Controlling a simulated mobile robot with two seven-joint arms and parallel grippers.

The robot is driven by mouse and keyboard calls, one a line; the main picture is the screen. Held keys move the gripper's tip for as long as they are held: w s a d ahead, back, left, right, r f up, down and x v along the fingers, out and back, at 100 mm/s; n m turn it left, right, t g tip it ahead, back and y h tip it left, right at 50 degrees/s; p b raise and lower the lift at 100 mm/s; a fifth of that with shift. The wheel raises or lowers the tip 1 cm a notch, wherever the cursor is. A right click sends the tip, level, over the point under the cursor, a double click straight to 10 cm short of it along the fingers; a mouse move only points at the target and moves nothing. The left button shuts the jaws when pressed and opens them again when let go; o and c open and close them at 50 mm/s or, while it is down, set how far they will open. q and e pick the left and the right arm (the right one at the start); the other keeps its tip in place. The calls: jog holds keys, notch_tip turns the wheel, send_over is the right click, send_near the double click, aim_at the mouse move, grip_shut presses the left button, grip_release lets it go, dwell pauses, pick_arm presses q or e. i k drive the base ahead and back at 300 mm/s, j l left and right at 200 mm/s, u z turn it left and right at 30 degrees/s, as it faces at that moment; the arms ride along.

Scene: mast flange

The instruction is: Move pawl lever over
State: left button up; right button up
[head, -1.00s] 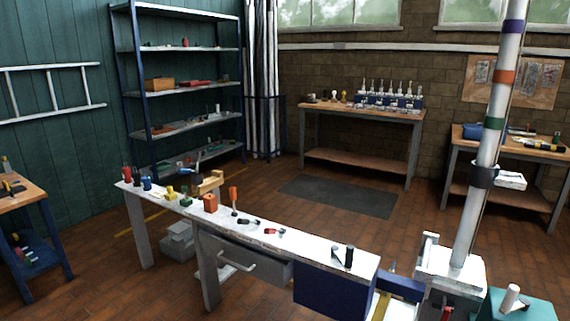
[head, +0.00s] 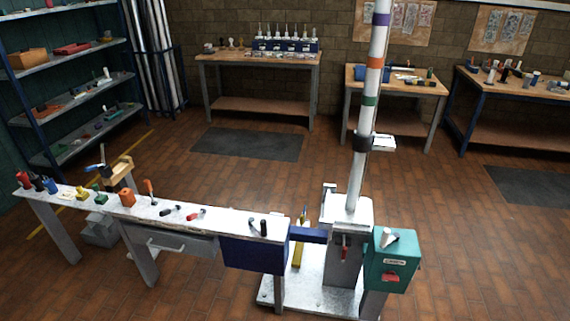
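A tall pale mast (head: 360,178) with purple, orange, green and black bands stands in a grey base block (head: 346,211) right of centre. A small red-tipped lever (head: 345,246) hangs on the front of that block. A teal box (head: 401,252) beside the block has a red handle (head: 391,277) low on its front and a white cylindrical grip (head: 386,238) near its top. I cannot tell for certain which of these parts is the pawl lever. Neither of my grippers is in view.
A long narrow bench (head: 225,218) with small coloured parts and tools runs left from the mast, joined by a blue bar (head: 307,235). A metal floor plate (head: 300,290) lies under the mast. Worktables stand along the back wall. The brick floor at right is open.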

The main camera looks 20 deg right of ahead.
aim_at(190, 217)
jog(key=z, duration=1.1)
jog(key=u, duration=1.25)
jog(key=i+j, duration=0.1)
jog(key=j, duration=0.3)
jog(key=i+j, duration=0.1)
jog(key=j, duration=0.3)
jog(key=i+j, duration=0.15)
jog(key=j, duration=0.3)
jog(key=i+j, duration=0.1)
jog(key=j, duration=0.3)
jog(key=i+j, duration=0.1)
jog(key=j, duration=0.3)
jog(key=i+j+z, duration=0.1)
jog(key=j, duration=0.3)
jog(key=i+j, duration=0.15)
jog(key=i, duration=0.15)
jog(key=i+j, duration=0.15)
jog(key=i, duration=0.15)
